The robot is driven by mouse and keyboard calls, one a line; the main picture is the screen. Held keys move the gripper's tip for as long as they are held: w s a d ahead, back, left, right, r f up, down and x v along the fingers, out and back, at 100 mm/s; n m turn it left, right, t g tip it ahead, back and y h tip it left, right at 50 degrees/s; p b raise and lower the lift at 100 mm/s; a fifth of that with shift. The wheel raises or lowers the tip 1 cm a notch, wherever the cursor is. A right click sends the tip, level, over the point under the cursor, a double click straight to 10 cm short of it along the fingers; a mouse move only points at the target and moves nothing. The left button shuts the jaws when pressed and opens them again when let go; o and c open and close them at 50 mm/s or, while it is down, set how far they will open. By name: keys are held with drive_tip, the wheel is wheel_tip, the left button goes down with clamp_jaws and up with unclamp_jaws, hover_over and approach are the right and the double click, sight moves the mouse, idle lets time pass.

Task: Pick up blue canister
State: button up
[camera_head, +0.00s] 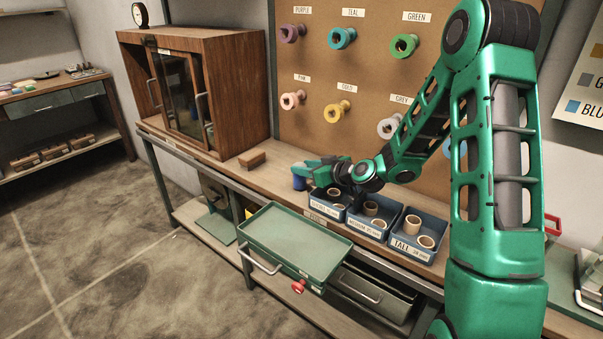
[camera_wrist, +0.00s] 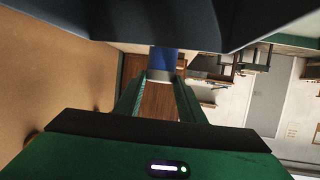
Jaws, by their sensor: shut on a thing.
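The blue canister (camera_head: 299,183) is at the end of my gripper (camera_head: 308,171), above the workbench and left of the blue bins. Only a small part of it shows in the head view. In the wrist view the canister (camera_wrist: 163,61) sits between the tips of the two green fingers (camera_wrist: 159,80), with a grey band at its lower edge. My gripper is shut on it. I cannot tell whether its base touches the bench.
Labelled blue bins (camera_head: 372,216) with cardboard cores stand right of the gripper. A wooden block (camera_head: 252,158) and a glass-door cabinet (camera_head: 197,92) are to the left. Tape spools hang on the pegboard (camera_head: 310,60) behind. A green tray (camera_head: 295,243) juts out in front.

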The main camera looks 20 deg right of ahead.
drive_tip(key=s+a+r, duration=0.8)
drive_tip(key=r, duration=0.2)
drive_tip(key=shift+s, duration=0.25)
